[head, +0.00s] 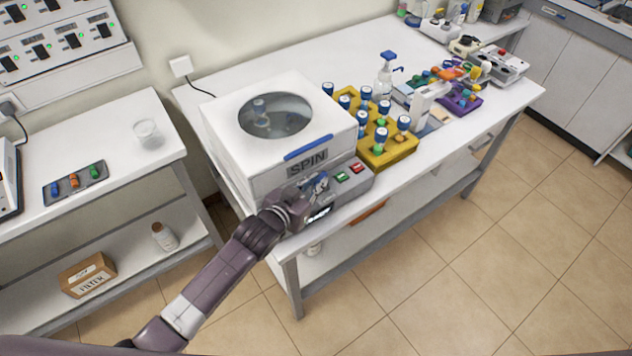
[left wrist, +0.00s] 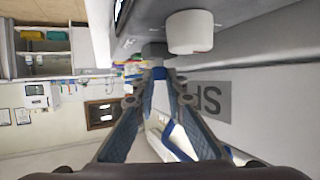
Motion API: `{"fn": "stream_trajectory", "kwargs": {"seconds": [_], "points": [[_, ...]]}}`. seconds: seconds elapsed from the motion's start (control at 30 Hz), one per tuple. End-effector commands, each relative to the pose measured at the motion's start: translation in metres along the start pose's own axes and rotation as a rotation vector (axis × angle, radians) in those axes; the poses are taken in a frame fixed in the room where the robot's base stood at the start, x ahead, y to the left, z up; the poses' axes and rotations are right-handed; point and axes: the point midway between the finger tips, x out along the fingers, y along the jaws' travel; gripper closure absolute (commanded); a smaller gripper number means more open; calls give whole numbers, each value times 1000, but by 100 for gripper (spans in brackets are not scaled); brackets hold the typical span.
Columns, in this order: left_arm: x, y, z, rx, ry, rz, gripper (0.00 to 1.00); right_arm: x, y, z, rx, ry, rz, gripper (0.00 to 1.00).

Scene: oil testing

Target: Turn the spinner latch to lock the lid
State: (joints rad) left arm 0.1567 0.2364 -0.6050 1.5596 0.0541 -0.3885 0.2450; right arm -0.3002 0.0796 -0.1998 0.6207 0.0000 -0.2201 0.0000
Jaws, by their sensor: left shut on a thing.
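The spinner (head: 240,160) is a white box with a round window in its lid, a blue handle bar (head: 308,147) and a "SPIN" label. Its lid is down. My left gripper (head: 318,184) is at the grey front panel (head: 345,190), just below the label, shut on the spinner latch. The gripper hides most of the latch in the head view. In the left wrist view the fingers close in towards each other, with a white knob-like part (left wrist: 190,35) beside their tips and part of the label to the right. My right gripper is not in view.
Green and red buttons (head: 348,174) sit right of the gripper. A yellow rack (head: 390,150) of blue-capped vials stands close to the spinner's right. The floor in front is clear.

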Motion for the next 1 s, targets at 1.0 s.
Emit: {"fn": "stream_trajectory", "kwargs": {"seconds": [1.0], "points": [[0,-5,-5,125,10,317,100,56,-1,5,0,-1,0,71]]}}
